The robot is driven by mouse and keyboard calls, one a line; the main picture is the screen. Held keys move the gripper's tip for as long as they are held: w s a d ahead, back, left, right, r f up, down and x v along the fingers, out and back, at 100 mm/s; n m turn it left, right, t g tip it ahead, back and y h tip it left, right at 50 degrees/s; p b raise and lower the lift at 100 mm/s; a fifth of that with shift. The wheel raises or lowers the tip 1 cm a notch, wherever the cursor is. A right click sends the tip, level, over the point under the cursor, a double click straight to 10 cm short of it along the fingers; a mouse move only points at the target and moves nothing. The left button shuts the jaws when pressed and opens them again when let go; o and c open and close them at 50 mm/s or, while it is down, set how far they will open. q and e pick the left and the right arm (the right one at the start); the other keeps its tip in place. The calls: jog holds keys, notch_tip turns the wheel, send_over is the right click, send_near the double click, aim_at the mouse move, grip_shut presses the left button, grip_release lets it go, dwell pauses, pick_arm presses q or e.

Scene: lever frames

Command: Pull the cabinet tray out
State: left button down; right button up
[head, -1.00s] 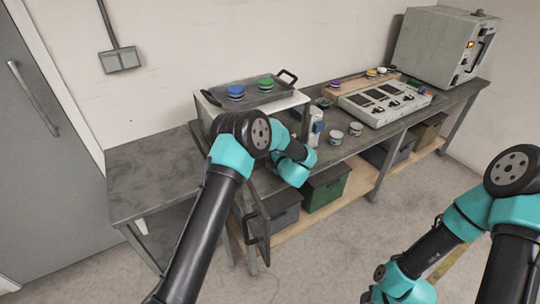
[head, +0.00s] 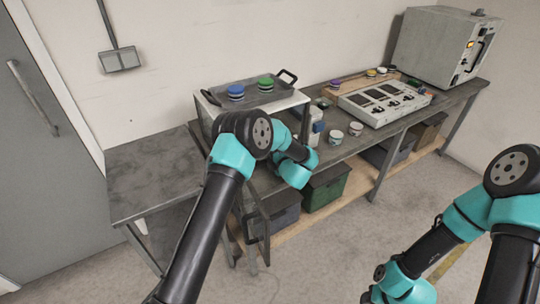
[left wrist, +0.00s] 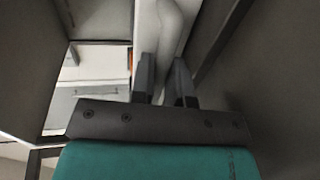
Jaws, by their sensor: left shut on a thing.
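The pale cabinet (head: 205,112) stands on the bench, mostly behind my left arm. Its dark door panel (head: 263,212), with a black handle, hangs open in front of the bench. My left gripper is hidden behind my arm in the head view. In the left wrist view my left gripper (left wrist: 166,88) is shut on a pale part (left wrist: 160,40) between its fingers. I cannot tell whether that part belongs to the cabinet tray, which I cannot make out inside. My right gripper is outside the views.
A dark tray (head: 262,98) with a blue and a green item lies on top of the cabinet. Jars (head: 336,136), a control panel (head: 385,102) and a grey oven-like box (head: 437,50) stand along the bench. Bins (head: 327,187) sit below. The left bench top (head: 150,175) is clear.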

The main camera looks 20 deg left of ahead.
pick_arm(q)
jog(key=f+v, duration=0.2)
jog(key=v, duration=0.9)
jog(key=f+v, duration=0.3)
jog(key=v, duration=0.9)
jog(key=shift+s+d, duration=0.4)
jog(key=shift+r, duration=0.1)
jog(key=c, duration=1.1)
grip_release()
jog(key=v, duration=0.7)
jog(key=shift+s+d, duration=0.15)
